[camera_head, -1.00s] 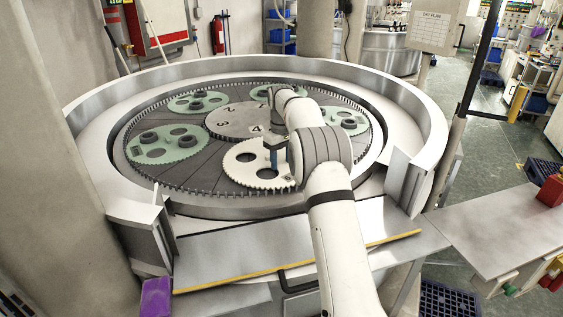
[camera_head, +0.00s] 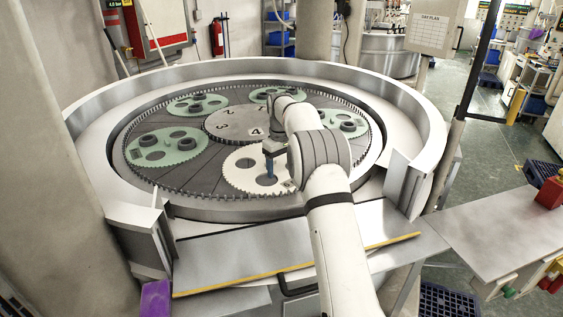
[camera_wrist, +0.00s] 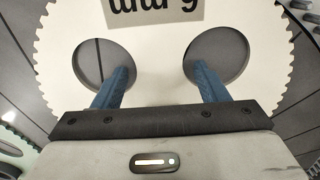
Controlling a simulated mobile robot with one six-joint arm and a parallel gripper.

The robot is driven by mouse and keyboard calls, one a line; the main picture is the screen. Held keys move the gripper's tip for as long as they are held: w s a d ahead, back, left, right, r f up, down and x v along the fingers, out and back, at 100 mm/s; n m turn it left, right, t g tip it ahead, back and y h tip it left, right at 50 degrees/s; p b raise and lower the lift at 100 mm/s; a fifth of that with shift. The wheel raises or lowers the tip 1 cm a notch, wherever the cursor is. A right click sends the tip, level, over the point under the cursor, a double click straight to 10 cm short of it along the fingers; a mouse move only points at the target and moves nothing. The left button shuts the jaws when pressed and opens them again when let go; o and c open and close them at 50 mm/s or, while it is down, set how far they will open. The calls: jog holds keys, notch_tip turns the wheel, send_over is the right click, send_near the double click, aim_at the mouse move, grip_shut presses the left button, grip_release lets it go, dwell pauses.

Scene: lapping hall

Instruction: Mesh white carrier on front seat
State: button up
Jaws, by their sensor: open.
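The white carrier (camera_head: 237,178), a toothed disc with round holes, lies at the front of the round machine, between the numbered centre plate (camera_head: 236,122) and the toothed outer ring (camera_head: 180,190). I cannot tell whether its teeth mesh. My gripper (camera_head: 269,170) is over the carrier with its blue fingers pointing down. In the wrist view the fingers are apart, each in front of one of two holes in the carrier (camera_wrist: 150,55). Whether the tips are inside the holes or above them is unclear. A label with dark print lies on the carrier. My arm hides its right side.
Several green carriers, such as the left one (camera_head: 150,157), sit around the centre plate with dark round pieces on them. A high metal rim (camera_head: 95,185) surrounds the machine, open at the front, where a sloped metal tray (camera_head: 225,262) lies. A side table (camera_head: 490,230) stands right.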

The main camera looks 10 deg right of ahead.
notch_tip(320, 180, up, 11)
jog(key=s+r+m+t, duration=0.1)
jog(key=s+r, duration=0.7)
jog(key=s+a+m+t, duration=0.2)
jog(key=s+m, duration=0.1)
jog(key=s, duration=2.2)
jog(key=s+f+m+t, duration=0.1)
jog(key=s+f, duration=0.8)
jog(key=s, duration=0.4)
jog(key=shift+f, duration=0.15)
jog(key=shift+s, duration=0.1)
notch_tip(320, 180, down, 6)
jog(key=b, duration=0.5)
jog(key=shift+w+f+g, duration=0.2)
jog(key=shift+w+g, duration=0.05)
jog(key=shift+g, duration=0.05)
